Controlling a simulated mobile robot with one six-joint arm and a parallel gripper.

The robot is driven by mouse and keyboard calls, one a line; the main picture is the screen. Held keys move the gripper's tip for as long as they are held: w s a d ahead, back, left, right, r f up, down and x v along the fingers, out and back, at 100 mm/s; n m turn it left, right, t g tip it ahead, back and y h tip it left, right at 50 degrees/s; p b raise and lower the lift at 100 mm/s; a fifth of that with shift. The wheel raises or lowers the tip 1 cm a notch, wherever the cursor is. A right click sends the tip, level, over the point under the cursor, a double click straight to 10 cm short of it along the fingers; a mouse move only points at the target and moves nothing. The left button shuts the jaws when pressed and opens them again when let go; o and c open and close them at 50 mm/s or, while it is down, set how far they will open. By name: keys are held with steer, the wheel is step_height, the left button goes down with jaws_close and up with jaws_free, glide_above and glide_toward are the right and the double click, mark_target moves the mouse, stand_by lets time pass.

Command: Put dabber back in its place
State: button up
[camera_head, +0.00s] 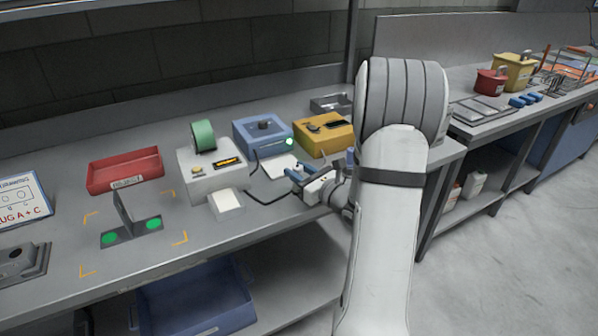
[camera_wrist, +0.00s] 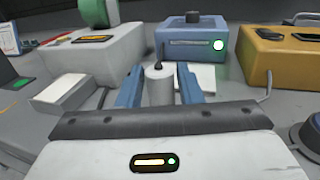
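My gripper (camera_head: 297,176) is low over the bench, in front of the blue box, with its two blue fingers reaching away from the wrist. In the wrist view, my gripper (camera_wrist: 159,80) has a pale upright cylinder, apparently the dabber (camera_wrist: 160,86), between its fingers. The dabber's lower end is hidden by my gripper. In the head view I cannot make the dabber out.
A blue box (camera_head: 262,136) with a green light and a yellow box (camera_head: 323,134) stand behind my gripper. A white device (camera_head: 210,172) with a green roll stands left, its black cable curving towards my gripper. A white pad (camera_head: 277,166) lies behind the fingers. A red tray (camera_head: 126,172) is farther left.

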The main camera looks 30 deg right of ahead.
steer(key=shift+o, duration=1.4)
steer(key=shift+r, duration=0.1)
steer(key=shift+s+r, duration=0.1)
steer(key=v, duration=1.1)
steer(key=s+a+n+g+y, duration=0.35)
steer(key=a+n+g, duration=0.25)
steer(key=a+n, duration=0.3)
steer(key=s+a+n+g+y, duration=0.35)
steer(key=a+n+g, duration=0.3)
steer(key=a, duration=0.55)
steer(key=s+a+n+g+h, duration=0.2)
steer(key=s+n+g+h, duration=0.4)
steer(key=n, duration=0.4)
steer(key=d+n+t+h, duration=0.1)
steer(key=n+h, duration=0.1)
steer(key=s+d+r+n+t+h, duration=0.1)
steer(key=n+h, duration=0.1)
steer(key=s+d+r+n+t+h, duration=0.1)
steer(key=n+h, duration=0.1)
steer(key=n, duration=0.1)
steer(key=shift+d+t, duration=0.25)
steer(key=shift+d, duration=0.1)
